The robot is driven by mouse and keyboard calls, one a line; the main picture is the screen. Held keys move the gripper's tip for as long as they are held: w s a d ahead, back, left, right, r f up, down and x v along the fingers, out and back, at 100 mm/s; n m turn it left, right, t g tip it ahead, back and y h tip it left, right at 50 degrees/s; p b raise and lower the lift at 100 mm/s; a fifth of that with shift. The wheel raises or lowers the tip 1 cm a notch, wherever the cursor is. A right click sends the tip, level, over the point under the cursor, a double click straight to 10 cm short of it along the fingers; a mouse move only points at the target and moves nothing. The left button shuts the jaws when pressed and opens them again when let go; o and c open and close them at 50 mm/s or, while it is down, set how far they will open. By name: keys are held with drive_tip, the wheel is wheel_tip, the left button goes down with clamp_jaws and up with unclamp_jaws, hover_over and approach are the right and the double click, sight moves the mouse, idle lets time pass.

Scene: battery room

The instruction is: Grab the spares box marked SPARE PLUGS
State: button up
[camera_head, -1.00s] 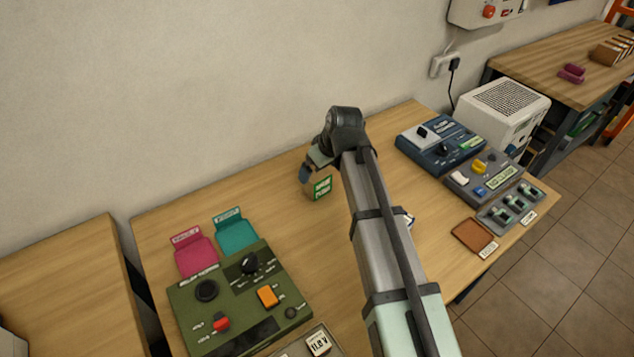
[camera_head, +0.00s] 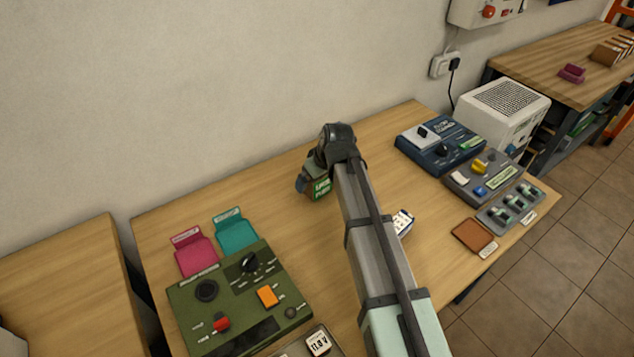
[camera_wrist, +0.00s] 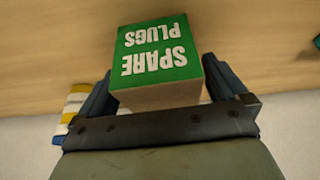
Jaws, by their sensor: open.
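The spares box (camera_wrist: 157,52) is a small box with a green label reading SPARE PLUGS, upside down in the wrist view. It stands on the wooden bench; in the head view its green side (camera_head: 321,189) shows just below my wrist, and the rest is hidden by my arm. My gripper (camera_wrist: 157,85) is open, with one dark finger on either side of the near part of the box. I cannot tell whether the fingers touch it. In the head view my gripper (camera_head: 309,182) is low at the box and partly hidden.
A green control panel (camera_head: 238,300) with pink (camera_head: 196,254) and teal (camera_head: 236,233) holders stands at left. Blue (camera_head: 440,143) and grey (camera_head: 484,177) units and a brown pad (camera_head: 473,235) are at right. A white-and-blue item (camera_head: 403,222) sits beside my arm. A yellow-and-white object (camera_wrist: 75,105) is near the left finger.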

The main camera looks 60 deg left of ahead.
drive_tip(key=c, duration=1)
drive_tip(key=shift+r, duration=0.1)
